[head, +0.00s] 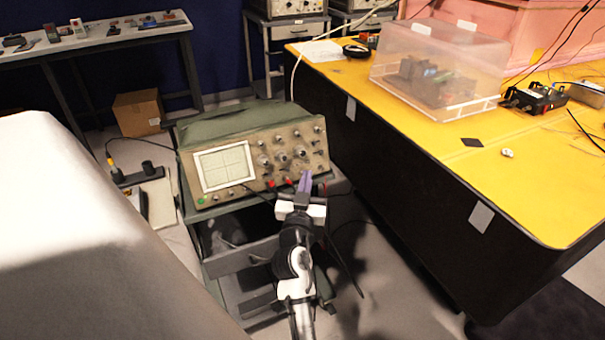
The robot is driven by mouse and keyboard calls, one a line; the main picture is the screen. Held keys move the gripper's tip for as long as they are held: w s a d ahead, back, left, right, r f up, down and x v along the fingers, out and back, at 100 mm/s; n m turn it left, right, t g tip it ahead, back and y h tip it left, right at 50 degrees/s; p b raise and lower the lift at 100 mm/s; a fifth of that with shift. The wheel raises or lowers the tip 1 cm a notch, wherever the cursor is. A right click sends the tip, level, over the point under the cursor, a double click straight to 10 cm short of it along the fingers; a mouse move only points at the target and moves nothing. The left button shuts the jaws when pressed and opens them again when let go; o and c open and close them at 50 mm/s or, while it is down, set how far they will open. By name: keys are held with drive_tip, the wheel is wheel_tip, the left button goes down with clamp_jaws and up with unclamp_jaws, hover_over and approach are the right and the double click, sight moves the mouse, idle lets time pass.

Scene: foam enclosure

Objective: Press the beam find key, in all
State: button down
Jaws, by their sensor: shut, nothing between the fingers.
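An oscilloscope (215,140) with a green case stands on a dark cart. Its front panel holds a pale gridded screen (225,167) at the left and several knobs to the right. Red connectors sit along the lower edge. The beam find key is too small to make out. My gripper (305,180) is in front of the panel's lower right part, its bluish fingers shut with nothing between them. The fingers hide a bit of the panel. I cannot tell whether the fingertips touch it.
A yellow-topped bench (420,140) with a clear box (440,70) stands close on the right. A large white surface (70,220) fills the left foreground. The dark cart (235,262) is under the oscilloscope. A cardboard box (140,112) lies on the floor behind. Cables hang near the panel.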

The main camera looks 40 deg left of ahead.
drive_tip(key=shift+w+a+f+b, duration=0.15)
drive_tip(key=shift+a+f+b, duration=0.05)
drive_tip(key=shift+a+b, duration=0.25)
idle(0.7)
drive_tip(key=shift+d+r, duration=0.1)
drive_tip(key=shift+d, duration=0.05)
drive_tip(key=shift+s+d+r, duration=0.15)
drive_tip(key=shift+s+d, duration=0.1)
drive_tip(key=shift+d, duration=0.25)
drive_tip(key=shift+d, duration=0.1)
drive_tip(key=shift+s+d+r+p, duration=0.3)
drive_tip(key=shift+d+p, duration=0.15)
drive_tip(key=shift+d, duration=0.25)
drive_tip(key=shift+s+d+r+p, duration=0.3)
drive_tip(key=shift+d+p, duration=0.15)
drive_tip(key=shift+d, duration=0.3)
drive_tip(key=shift+s+d+r+p, duration=0.25)
drive_tip(key=shift+d+p, duration=0.2)
drive_tip(key=shift+d, duration=0.25)
